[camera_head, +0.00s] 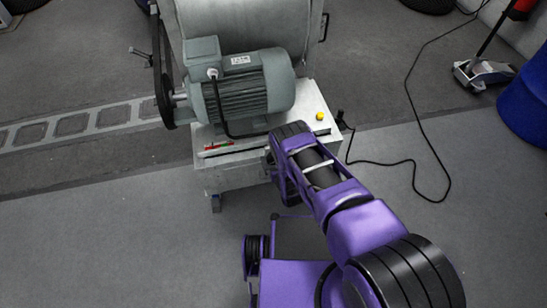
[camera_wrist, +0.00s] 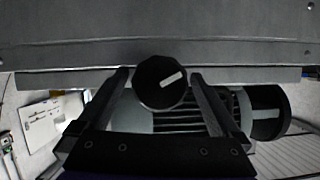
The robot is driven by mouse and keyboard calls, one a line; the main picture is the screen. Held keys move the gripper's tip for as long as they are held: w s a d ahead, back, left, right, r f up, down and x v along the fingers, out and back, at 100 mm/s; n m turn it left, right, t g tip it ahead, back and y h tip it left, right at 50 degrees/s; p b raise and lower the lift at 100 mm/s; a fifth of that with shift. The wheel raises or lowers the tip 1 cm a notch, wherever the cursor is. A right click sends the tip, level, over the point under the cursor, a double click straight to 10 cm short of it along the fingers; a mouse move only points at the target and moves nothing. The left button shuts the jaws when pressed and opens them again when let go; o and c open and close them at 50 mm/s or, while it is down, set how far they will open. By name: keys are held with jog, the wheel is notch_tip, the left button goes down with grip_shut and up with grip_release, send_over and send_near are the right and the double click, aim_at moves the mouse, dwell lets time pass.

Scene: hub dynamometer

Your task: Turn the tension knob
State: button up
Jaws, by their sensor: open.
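The tension knob (camera_wrist: 160,84) is a round black knob with a white pointer line, in the middle of the wrist view. The line runs from the knob's centre toward the right and slightly up. My gripper (camera_wrist: 160,74) is open, with one finger to the left of the knob and one to the right. Gaps show between the knob and both fingers; I cannot tell the exact depth. In the head view my arm reaches the front of the machine cabinet (camera_head: 232,176), and the arm hides the knob and fingertips.
A grey-green electric motor (camera_head: 250,92) sits on the cabinet, with a belt pulley at its left. A yellow button (camera_head: 319,116) is on the top at right. A black cable (camera_head: 412,161) lies on the floor. A blue barrel (camera_head: 528,100) stands at far right.

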jog(key=c, duration=1.3)
jog(key=n+h, duration=0.2)
jog(key=n, duration=0.1)
jog(key=shift+a+n+t+h, duration=0.1)
jog(key=shift+n+t+h, duration=0.3)
jog(key=n+t+h, duration=0.1)
jog(key=n, duration=0.2)
jog(key=shift+h, duration=0.4)
jog(key=shift+n+t, duration=0.3)
jog(key=shift+n, duration=0.1)
